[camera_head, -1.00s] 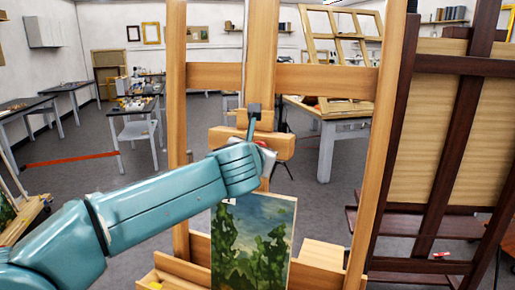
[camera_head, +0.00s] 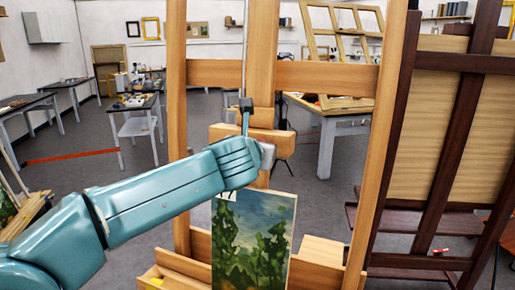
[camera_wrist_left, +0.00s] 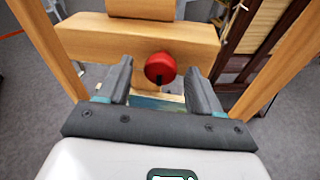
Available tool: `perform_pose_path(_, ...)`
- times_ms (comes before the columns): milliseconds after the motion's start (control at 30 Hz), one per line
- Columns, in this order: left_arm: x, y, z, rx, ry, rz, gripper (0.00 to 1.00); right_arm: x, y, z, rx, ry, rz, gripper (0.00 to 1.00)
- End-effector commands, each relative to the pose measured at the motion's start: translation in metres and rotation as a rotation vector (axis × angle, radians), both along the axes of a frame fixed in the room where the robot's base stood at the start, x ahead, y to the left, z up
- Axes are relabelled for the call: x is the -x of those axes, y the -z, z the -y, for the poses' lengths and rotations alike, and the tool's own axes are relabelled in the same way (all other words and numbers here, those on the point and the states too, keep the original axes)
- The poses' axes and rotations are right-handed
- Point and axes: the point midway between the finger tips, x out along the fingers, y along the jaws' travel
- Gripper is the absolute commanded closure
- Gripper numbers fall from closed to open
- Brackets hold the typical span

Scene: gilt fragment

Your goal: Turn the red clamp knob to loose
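The red clamp knob (camera_wrist_left: 160,68) is round with a dark slot low on its face. It sits on the front of the wooden clamp block (camera_wrist_left: 95,42) of the easel. In the left wrist view my left gripper (camera_wrist_left: 163,80) is open, with one finger on each side of the knob and gaps between. In the head view my left arm reaches in from the left to the clamp block (camera_head: 222,133). The wrist hides the knob there. My right gripper is not in view.
A landscape painting (camera_head: 252,240) stands on the easel's lower ledge, below my left wrist. The easel's uprights (camera_head: 178,100) stand on both sides of the arm. A dark easel (camera_head: 440,165) stands close at the right. Tables (camera_head: 330,140) stand behind.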

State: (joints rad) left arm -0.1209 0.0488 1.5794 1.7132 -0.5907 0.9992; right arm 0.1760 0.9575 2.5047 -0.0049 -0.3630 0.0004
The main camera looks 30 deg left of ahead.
Motion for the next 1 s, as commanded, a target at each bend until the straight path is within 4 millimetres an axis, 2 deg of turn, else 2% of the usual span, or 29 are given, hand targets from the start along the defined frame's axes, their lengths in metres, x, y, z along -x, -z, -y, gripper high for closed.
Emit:
perform_pose_path(233,0.0,0.001,0.001,-0.001,0.001,-0.003,0.36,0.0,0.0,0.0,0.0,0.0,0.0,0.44)
perform_pose_path(367,0.009,-0.001,0.005,-0.001,0.003,-0.001,0.36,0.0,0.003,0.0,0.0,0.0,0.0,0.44)
perform_pose_path(467,0.026,-0.006,0.012,0.0,0.004,0.003,0.36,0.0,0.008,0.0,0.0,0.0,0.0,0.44)
perform_pose_path(800,0.106,-0.031,0.046,0.002,0.007,0.004,0.36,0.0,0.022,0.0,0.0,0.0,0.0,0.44)
perform_pose_path(1000,0.135,-0.041,0.059,0.001,0.004,0.002,0.36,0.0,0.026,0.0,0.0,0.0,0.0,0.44)
